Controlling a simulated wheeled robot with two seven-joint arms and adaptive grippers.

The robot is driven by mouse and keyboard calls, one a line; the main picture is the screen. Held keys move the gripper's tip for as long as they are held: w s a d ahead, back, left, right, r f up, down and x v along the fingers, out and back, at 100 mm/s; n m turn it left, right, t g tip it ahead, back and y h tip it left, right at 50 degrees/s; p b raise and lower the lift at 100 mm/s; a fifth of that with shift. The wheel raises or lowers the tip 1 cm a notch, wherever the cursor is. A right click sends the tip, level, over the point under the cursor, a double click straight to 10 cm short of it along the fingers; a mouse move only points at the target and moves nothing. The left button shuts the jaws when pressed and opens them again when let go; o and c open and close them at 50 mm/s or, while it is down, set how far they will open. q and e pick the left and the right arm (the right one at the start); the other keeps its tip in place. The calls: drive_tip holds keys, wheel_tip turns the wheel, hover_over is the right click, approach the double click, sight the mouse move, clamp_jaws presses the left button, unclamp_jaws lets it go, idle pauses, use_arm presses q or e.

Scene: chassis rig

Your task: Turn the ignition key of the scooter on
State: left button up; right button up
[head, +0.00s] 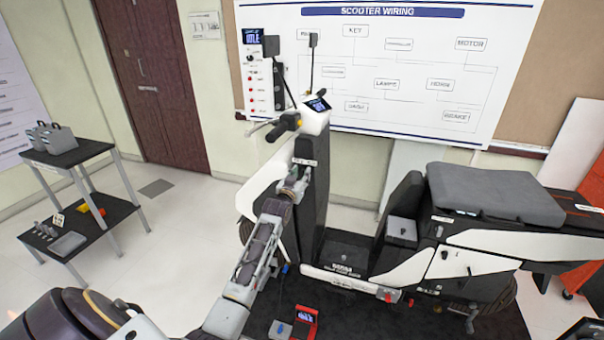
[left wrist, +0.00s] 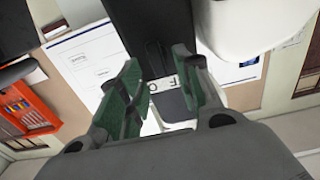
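The scooter (head: 400,262) stands across the head view, with its handlebar and front column at the centre. A small light ignition panel (head: 304,162) sits on the front column. My left gripper (head: 297,177) is at the column, right by this panel. In the left wrist view the two green-padded fingers of my left gripper (left wrist: 158,62) are apart. A pale plate with dark letters (left wrist: 168,84) shows between them, next to a dark part of the column (left wrist: 150,30). I cannot make out the ignition key; the fingers may hide it. My right gripper is not in view.
A handlebar grip (head: 284,127) and a small display (head: 318,104) are above my left gripper. The seat (head: 495,190) is at the right. A red device (head: 305,322) lies on the dark mat below. A two-level cart (head: 75,152) stands at the left.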

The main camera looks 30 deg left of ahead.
use_arm(q)
drive_tip(key=shift+w+a, duration=0.15)
drive_tip(key=shift+w, duration=0.45)
drive_tip(key=shift+w+a, duration=0.1)
drive_tip(key=shift+w, duration=0.2)
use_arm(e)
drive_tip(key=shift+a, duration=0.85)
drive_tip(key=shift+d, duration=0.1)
use_arm(q)
clamp_jaws()
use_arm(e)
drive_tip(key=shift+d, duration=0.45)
